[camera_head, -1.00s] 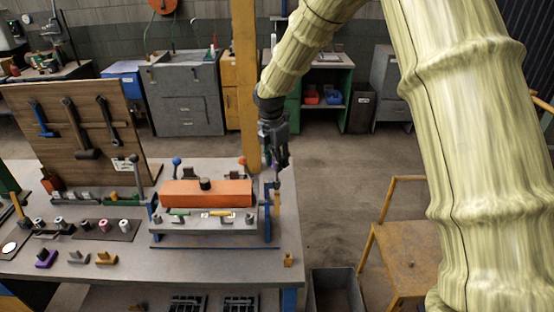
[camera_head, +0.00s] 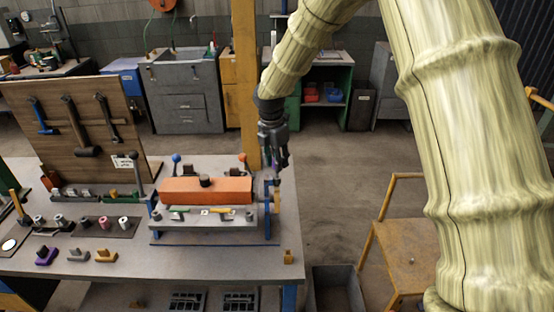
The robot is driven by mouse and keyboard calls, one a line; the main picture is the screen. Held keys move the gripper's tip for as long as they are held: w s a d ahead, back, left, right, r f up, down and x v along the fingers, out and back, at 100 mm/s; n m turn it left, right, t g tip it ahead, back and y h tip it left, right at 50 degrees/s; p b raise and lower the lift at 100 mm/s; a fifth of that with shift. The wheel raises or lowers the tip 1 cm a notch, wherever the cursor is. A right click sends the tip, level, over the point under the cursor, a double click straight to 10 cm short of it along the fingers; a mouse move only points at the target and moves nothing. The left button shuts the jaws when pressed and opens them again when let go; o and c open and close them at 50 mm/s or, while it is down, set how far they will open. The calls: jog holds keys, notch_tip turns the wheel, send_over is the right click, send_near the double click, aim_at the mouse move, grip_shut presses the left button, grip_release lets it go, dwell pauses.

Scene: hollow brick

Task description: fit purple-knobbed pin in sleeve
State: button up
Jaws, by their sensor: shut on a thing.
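My gripper (camera_head: 274,163) points down at the right end of a blue-edged fixture (camera_head: 215,241) on the bench. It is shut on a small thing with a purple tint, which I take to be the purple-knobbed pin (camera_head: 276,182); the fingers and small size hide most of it. The pin is close to the fixture's right end plate. I cannot make out the sleeve's opening, nor whether the pin touches it or is in it.
A blue-knobbed lever (camera_head: 176,159) and an orange-red-knobbed lever (camera_head: 242,158) stand behind the block. A tool board (camera_head: 85,125) is at the left. Small parts lie on a dark mat (camera_head: 105,226). A yellow post (camera_head: 246,90) rises close behind my gripper.

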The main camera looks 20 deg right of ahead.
jog(key=shift+f+b, duration=0.55)
jog(key=shift+f, duration=1.4)
dwell(0.9)
jog(key=o, duration=1.1)
jog(key=r, duration=0.4)
jog(key=a+r, duration=0.1)
jog(key=r, duration=0.7)
jog(key=shift+s+a, duration=0.15)
jog(key=shift+s, duration=0.15)
